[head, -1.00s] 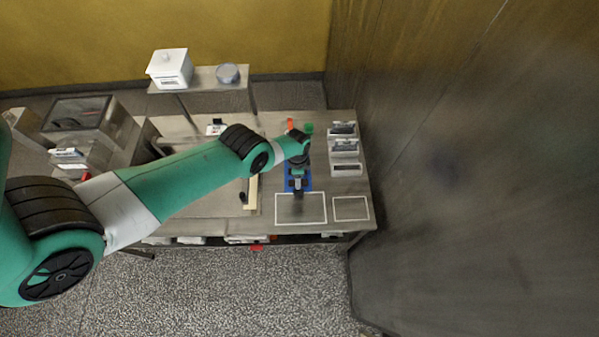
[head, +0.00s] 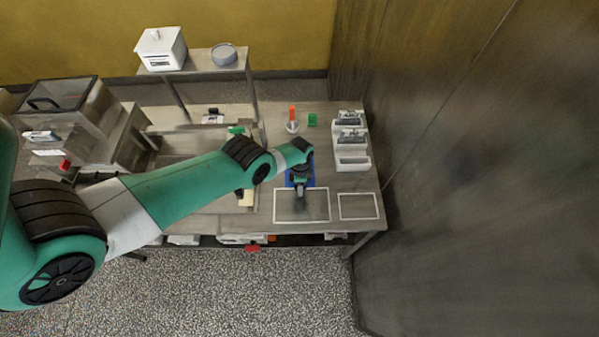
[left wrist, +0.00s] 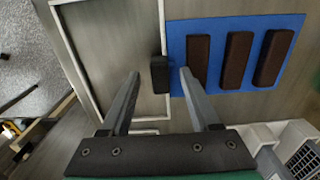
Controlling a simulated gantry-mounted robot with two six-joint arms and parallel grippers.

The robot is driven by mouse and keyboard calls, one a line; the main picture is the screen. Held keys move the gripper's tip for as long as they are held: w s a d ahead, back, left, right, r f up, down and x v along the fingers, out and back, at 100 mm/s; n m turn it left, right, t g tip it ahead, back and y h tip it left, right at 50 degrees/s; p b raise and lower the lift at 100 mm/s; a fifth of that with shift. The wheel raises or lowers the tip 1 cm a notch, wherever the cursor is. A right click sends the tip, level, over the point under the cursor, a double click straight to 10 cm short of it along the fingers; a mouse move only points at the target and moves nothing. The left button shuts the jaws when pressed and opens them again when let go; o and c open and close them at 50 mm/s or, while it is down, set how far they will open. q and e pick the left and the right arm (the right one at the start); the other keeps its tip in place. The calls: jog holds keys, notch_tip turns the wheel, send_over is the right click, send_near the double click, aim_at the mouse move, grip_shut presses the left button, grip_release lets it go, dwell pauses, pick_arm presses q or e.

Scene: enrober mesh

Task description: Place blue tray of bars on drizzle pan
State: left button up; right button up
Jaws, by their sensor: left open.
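A blue tray (left wrist: 220,55) with three dark brown bars (left wrist: 237,58) fills the upper right of the left wrist view. A small black block (left wrist: 160,74), like a handle, stands at its left edge. My left gripper (left wrist: 160,73) is open, with its fingers on either side of this block, apart from it. In the head view my left gripper (head: 300,190) hides most of the tray (head: 289,182), just behind a white-outlined rectangle (head: 315,207). I cannot tell which surface is the drizzle pan. My right gripper is not in view.
A smaller outlined rectangle (head: 358,207) lies to the right. White bins (head: 352,140) stand along the right side. An orange-topped bottle (head: 292,119) and a green item (head: 312,120) stand behind my arm. A high metal wall (head: 450,150) bounds the right.

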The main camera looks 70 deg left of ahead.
pick_arm(q)
grip_shut()
dwell(0.3)
jog(key=shift+r+p, duration=0.1)
jog(key=shift+p, duration=0.2)
